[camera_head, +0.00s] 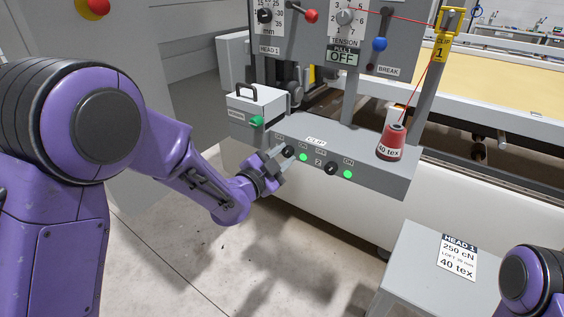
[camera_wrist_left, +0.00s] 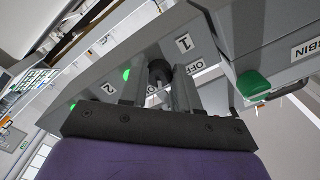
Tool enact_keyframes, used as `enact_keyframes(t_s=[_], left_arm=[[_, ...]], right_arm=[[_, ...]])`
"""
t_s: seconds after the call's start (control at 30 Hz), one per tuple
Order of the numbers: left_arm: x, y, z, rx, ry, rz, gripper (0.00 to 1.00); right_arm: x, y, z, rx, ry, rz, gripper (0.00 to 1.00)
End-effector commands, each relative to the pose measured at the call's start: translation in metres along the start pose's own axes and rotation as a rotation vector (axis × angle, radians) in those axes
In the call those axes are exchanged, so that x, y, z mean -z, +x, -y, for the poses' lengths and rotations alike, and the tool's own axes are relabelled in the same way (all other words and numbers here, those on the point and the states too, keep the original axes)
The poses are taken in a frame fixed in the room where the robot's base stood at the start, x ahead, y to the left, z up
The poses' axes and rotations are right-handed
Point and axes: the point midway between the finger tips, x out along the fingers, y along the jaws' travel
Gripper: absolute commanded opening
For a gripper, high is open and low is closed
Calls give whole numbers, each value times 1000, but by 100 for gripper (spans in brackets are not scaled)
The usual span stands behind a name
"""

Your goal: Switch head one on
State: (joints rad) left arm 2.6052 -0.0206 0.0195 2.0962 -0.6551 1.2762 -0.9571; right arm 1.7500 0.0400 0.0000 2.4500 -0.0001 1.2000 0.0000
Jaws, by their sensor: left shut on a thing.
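The head one switch is a black knob (camera_head: 289,151) on the sloped front of the grey control box (camera_head: 375,181). It shows in the left wrist view (camera_wrist_left: 159,70), near the "1" label, with an OFF label to its right. My left gripper (camera_head: 281,157) is shut on this knob; its two fingers also show in the left wrist view (camera_wrist_left: 158,87). The way the knob points cannot be told. A bright green lamp (camera_head: 303,157) sits just right of the knob. The switch marked 2 (camera_head: 331,168) has its own bright green lamp (camera_head: 348,174). My right gripper is out of view.
A red 40 tex thread cone (camera_head: 394,142) stands on the control box. A grey bobbin box (camera_head: 259,107) with a green knob (camera_head: 256,121) is close left of my gripper. A grey stand (camera_head: 418,259) with a HEAD 1 card (camera_head: 458,257) is front right.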

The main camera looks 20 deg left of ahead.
Motion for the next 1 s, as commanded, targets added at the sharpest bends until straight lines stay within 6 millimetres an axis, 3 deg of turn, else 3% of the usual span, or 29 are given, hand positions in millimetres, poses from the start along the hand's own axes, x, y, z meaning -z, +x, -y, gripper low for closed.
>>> enact_keyframes(t_s=[0.63, 0.67, 0.7, 1.0], left_arm=[[0, 0, 0, 0, 49, 0, 0], [0, 0, 0, 0, 49, 0, 40], [0, 0, 0, 0, 48, 0, 54], [0, -1, 0, 0, 47, 0, 56]], right_arm=[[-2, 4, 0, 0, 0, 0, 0], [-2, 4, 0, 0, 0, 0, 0], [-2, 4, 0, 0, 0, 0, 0], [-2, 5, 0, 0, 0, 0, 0]])
